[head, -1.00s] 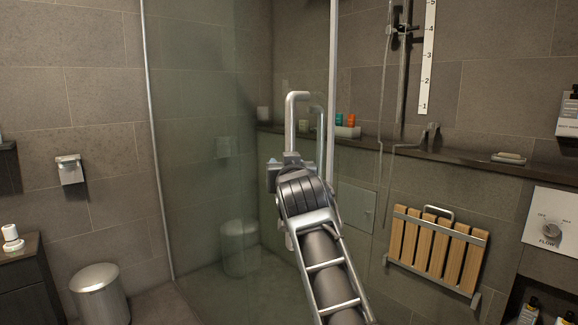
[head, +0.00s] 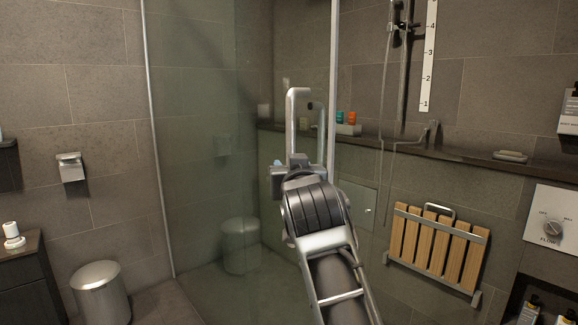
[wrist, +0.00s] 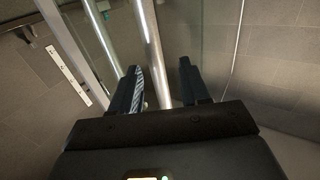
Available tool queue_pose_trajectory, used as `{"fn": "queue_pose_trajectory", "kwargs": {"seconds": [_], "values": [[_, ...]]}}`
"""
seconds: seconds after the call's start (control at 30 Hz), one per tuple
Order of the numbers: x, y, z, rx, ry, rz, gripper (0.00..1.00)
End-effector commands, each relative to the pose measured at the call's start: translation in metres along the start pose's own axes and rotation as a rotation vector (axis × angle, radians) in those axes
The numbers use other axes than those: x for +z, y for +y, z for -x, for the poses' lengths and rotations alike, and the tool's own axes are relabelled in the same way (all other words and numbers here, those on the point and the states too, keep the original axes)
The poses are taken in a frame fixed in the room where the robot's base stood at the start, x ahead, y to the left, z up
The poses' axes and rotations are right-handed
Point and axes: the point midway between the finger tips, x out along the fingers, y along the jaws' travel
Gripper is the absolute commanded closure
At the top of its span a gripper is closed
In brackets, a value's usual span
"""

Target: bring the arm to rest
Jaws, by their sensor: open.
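My gripper (wrist: 160,68) is open and shows in the wrist view, with its two dark fingers apart and nothing gripped. Silver bars of the shower screen, one of them likely the handle, show beyond the fingers, and one appears in line with the gap. In the head view my arm reaches up from the bottom toward the silver door handle (head: 297,110) of the glass shower door (head: 205,150). My arm hides most of the gripper there. I cannot tell how far the fingers are from the handle.
A folding wooden seat (head: 434,246) hangs on the wall to the right. A stone ledge (head: 460,155) carries small bottles (head: 347,122) and a soap dish (head: 510,156). A bin (head: 100,288) and a dark cabinet (head: 30,280) stand at left. A flow control panel (head: 552,228) is at right.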

Motion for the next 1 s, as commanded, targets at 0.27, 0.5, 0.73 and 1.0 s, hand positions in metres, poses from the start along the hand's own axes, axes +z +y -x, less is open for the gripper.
{"fn": "queue_pose_trajectory", "kwargs": {"seconds": [0.27,0.5,0.73,1.0], "values": [[0.001,-0.001,0.02,-0.001,-0.001,0.001,0.54],[0.0,-0.001,0.02,-0.001,-0.001,0.0,0.54],[0.038,0.009,0.034,-0.004,-0.018,0.015,0.54],[0.147,0.042,0.101,-0.024,-0.061,0.053,0.54]]}}
